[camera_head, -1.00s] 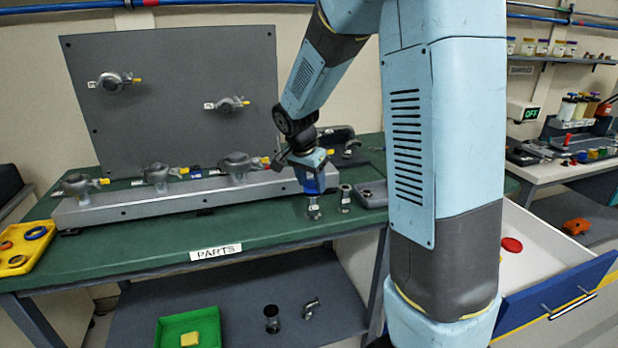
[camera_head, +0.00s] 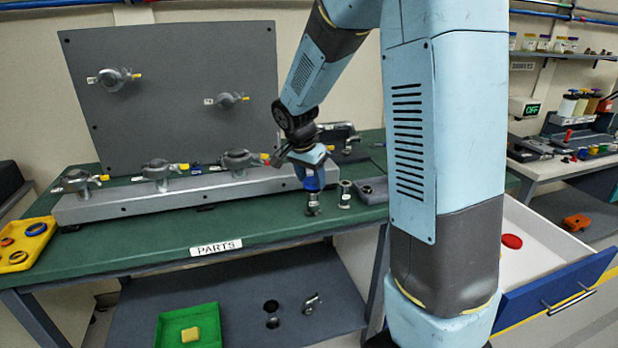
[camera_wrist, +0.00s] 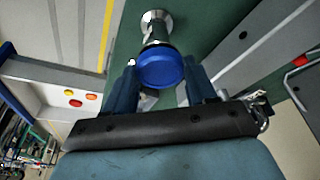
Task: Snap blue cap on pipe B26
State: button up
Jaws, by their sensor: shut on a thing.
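A blue cap (camera_wrist: 160,70) sits between the two fingers of my gripper (camera_wrist: 162,88) in the wrist view, and they are shut on it. A grey metal pipe (camera_wrist: 155,32) runs away from the cap to a wider flanged end. In the head view my gripper (camera_head: 312,180) is above a short upright pipe (camera_head: 313,207) on the green bench. The cap is in line with this pipe, but I cannot tell whether it is fully seated. A second short pipe (camera_head: 345,195) stands just to the right. The B26 label is too small to read.
A long grey rail with valves (camera_head: 180,195) lies left of my gripper. A grey tray (camera_head: 373,190) is to the right. A yellow tray (camera_head: 40,230) with rings is at the bench's left end. An open drawer (camera_head: 560,260) is at right. The bench front is clear.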

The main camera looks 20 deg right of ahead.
jog(key=shift+f, duration=0.55)
dwell(0.5)
jog(key=o, duration=1.1)
jog(key=v, duration=1.3)
jog(key=s+d+r+n+t+y, duration=0.1)
jog(key=s+n, duration=0.4)
jog(key=s, duration=0.7)
jog(key=s+d+r+n+t+y, duration=0.1)
jog(key=s+n, duration=0.4)
jog(key=s, duration=0.8)
jog(key=shift+s+d+r+n+t+y, duration=0.25)
jog(key=shift+d+r+n+t+y, duration=0.15)
jog(key=shift+d+r+t, duration=0.45)
